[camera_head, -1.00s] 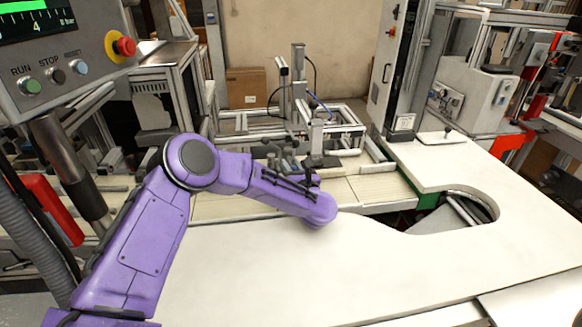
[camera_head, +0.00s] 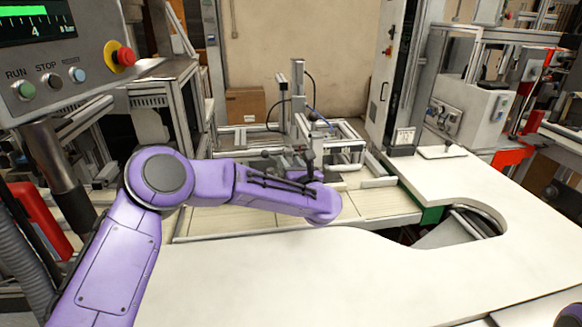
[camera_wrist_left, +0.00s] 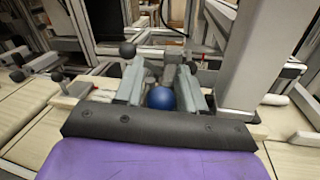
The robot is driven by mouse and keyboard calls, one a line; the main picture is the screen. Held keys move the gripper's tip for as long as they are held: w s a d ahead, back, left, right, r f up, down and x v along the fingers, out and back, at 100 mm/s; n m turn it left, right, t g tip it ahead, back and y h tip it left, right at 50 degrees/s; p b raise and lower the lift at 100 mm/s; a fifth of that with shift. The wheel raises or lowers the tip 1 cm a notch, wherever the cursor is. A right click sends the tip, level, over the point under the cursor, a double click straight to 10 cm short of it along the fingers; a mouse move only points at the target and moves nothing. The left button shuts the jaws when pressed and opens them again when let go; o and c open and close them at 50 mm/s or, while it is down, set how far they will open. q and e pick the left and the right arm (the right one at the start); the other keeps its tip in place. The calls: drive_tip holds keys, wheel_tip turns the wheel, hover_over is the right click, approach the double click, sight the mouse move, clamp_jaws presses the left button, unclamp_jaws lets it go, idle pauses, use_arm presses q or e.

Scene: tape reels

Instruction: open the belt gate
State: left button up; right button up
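A blue ball knob (camera_wrist_left: 161,98) sits between the two grey fingers of my left gripper (camera_wrist_left: 163,84) in the left wrist view. The fingers stand apart, one on each side of the knob; whether they touch it I cannot tell. In the head view my left gripper (camera_head: 298,158) is mostly hidden behind my purple forearm, over the far side of the pale belt (camera_head: 372,203). Which part is the belt gate I cannot make out clearly. My right gripper is out of view; only a purple bit of that arm shows at the lower right corner.
A wide white worktop (camera_head: 330,275) lies in front, mostly clear, with a round cut-out at its right. A metal frame with an upright post (camera_head: 298,88) stands behind the belt. A control panel (camera_head: 55,75) with a red button is at upper left. A cardboard box (camera_head: 245,105) is behind.

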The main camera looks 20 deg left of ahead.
use_arm(q)
drive_tip(key=shift+f, duration=0.1)
drive_tip(key=shift+s+d+f, duration=0.1)
drive_tip(key=shift+s+d, duration=0.05)
drive_tip(key=b+v, duration=0.3)
drive_tip(key=v, duration=0.7)
drive_tip(key=shift+b, duration=0.35)
drive_tip(key=shift+s, duration=0.1)
